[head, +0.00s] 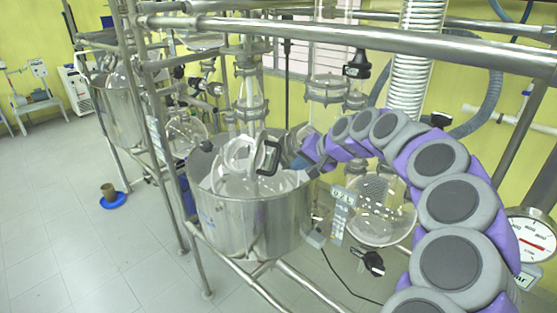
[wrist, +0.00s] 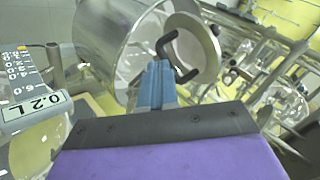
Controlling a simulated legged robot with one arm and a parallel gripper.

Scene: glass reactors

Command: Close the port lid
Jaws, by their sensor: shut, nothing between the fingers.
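The port lid (head: 237,154) is a round, pale disc with a black bracket-shaped handle (head: 268,157), on top of the glass vessel in the steel pot. It looks tilted up rather than flat; the hinge and port opening are not clear. In the wrist view the lid (wrist: 207,50) stands just beyond the fingers, with the black handle (wrist: 184,66) in front of it. My gripper (head: 298,150) reaches in from the right, beside the handle. In the wrist view its blue-grey fingers (wrist: 158,68) are together and empty, close to the handle; contact cannot be told.
The steel pot (head: 255,222) stands on a pipe frame below the lid. A round glass flask (head: 372,212) and a digital display (head: 341,205) are to its right. A thick steel rail (head: 350,36) crosses above. Open floor (head: 60,235) lies at the left.

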